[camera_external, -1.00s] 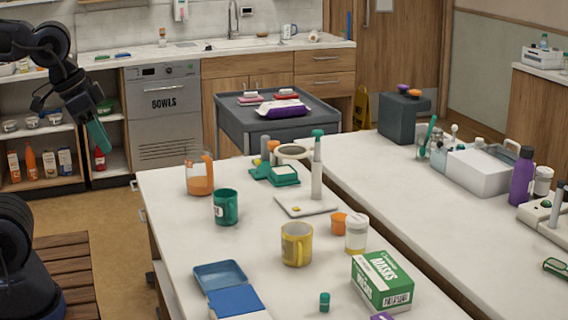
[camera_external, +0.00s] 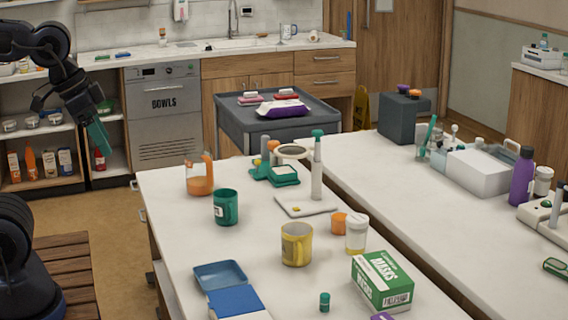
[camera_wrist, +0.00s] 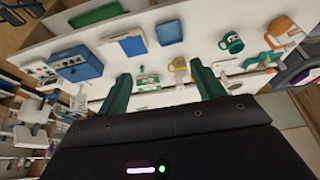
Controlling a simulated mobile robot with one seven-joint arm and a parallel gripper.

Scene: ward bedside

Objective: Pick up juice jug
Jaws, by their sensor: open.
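The juice jug (camera_external: 200,174) is clear with orange juice in its lower part. It stands upright at the far left corner of the white table (camera_external: 168,222) in the external view. It also shows, tipped by the camera angle, at the upper right of the wrist view (camera_wrist: 283,30). My gripper (camera_external: 104,138) has green fingers and hangs in the air left of the table, well apart from the jug. In the wrist view its two fingers (camera_wrist: 163,90) are spread with nothing between them.
A green mug (camera_external: 226,207) stands just in front of the jug. A yellow mug (camera_external: 296,244), a green masks box (camera_external: 382,282) and a blue case (camera_external: 220,276) are nearer. A green-based device (camera_external: 276,172) stands to the jug's right. A grey cart (camera_external: 232,122) is behind.

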